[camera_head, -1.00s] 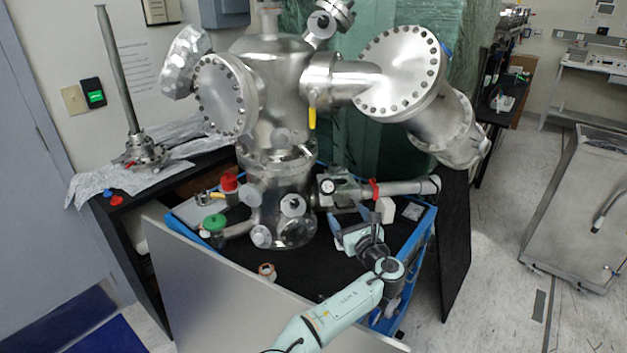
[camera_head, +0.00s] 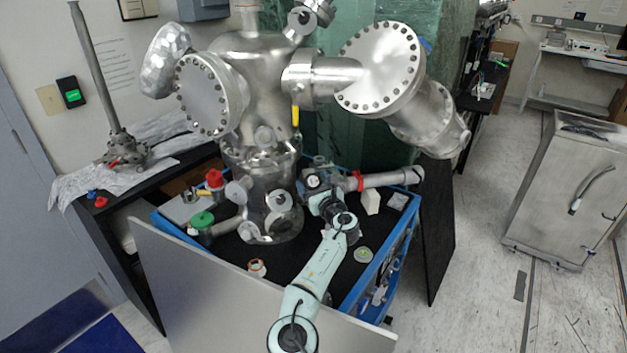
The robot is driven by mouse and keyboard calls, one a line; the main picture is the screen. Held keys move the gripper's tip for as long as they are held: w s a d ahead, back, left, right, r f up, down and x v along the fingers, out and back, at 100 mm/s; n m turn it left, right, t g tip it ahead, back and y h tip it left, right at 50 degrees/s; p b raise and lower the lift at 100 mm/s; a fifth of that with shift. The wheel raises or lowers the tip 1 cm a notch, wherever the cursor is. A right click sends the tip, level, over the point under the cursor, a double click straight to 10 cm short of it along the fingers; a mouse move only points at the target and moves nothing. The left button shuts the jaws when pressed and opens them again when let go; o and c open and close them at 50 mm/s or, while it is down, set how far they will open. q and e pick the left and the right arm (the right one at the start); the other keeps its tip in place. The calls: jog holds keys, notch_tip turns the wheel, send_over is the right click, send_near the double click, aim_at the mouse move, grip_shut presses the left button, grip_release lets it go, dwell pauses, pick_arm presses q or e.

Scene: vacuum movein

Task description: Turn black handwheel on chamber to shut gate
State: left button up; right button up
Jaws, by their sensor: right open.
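The steel chamber (camera_head: 262,95) stands on the cart at the centre, with large bolted flanges on both sides. Low on its right side a dark valve body (camera_head: 313,181) with a pale round centre joins a horizontal steel tube (camera_head: 388,179). A black handwheel cannot be clearly made out there; my arm covers part of this spot. My right gripper (camera_head: 318,196) is open, directly in front of the valve body and very close to it. I cannot tell whether it touches. Its fingertips are small and partly hidden by the wrist. My left gripper is not in view.
The black-topped cart with a blue rim (camera_head: 370,290) holds a red-capped part (camera_head: 215,180), a green-capped part (camera_head: 202,220) and a white block (camera_head: 371,202). A grey panel (camera_head: 200,290) stands at the front. A steel cabinet (camera_head: 560,190) stands at the right beyond open floor.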

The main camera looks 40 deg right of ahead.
jog(key=shift+w+d, duration=0.15)
jog(key=shift+w, duration=0.3)
jog(key=c, duration=1)
jog(key=shift+m+h, duration=0.3)
jog(key=shift+m, duration=0.1)
